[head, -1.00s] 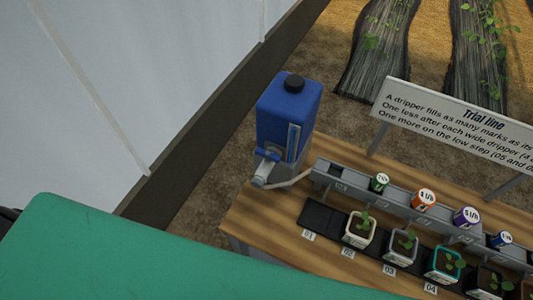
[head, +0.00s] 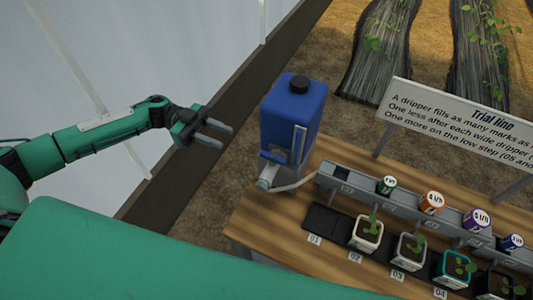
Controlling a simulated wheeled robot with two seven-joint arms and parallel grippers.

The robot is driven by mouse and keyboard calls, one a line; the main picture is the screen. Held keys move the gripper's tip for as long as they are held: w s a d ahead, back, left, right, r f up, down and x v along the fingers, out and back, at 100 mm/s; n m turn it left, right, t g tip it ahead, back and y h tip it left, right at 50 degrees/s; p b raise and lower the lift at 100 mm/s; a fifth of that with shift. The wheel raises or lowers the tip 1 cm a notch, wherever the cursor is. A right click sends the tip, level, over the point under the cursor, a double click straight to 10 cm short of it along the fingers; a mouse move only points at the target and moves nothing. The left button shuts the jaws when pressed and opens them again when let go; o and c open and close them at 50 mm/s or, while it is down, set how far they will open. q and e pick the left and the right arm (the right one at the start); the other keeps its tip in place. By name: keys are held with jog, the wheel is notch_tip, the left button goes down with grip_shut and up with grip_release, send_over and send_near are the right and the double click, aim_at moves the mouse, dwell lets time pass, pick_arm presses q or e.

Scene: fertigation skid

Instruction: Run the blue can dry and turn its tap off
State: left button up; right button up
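The blue can (head: 284,110) with a black cap stands upright at the left end of the wooden bench. A pale level strip (head: 299,145) runs down its front right side; the level in it is too small to read. The grey tap (head: 266,180) sits low at its front, with a pale tube leading right to the grey rail; whether the tap is open cannot be told. My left gripper (head: 222,133) is in the air left of the can, apart from it, with its two fingers spread and nothing between them. My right gripper is not in view.
The grey rail (head: 400,206) carries several coloured drippers. Several potted seedlings stand in front of it on a black strip with number labels. A "Trial line" sign (head: 470,125) stands behind. The bench is bare around the tap (head: 262,215).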

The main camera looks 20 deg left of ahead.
aim_at(266, 154)
pick_arm(q)
jog(key=s+d+p, duration=0.1)
jog(key=d, duration=0.3)
jog(key=d+p, duration=0.1)
jog(key=d, duration=0.3)
jog(key=s+d+p, duration=0.1)
jog(key=d+p, duration=0.1)
jog(key=d, duration=0.2)
jog(key=shift+s+d+r, duration=0.15)
jog(key=shift+s+d, duration=0.05)
jog(key=shift+s, duration=0.1)
jog(key=shift+s+d, duration=0.1)
jog(key=shift+d, duration=0.45)
grip_shut()
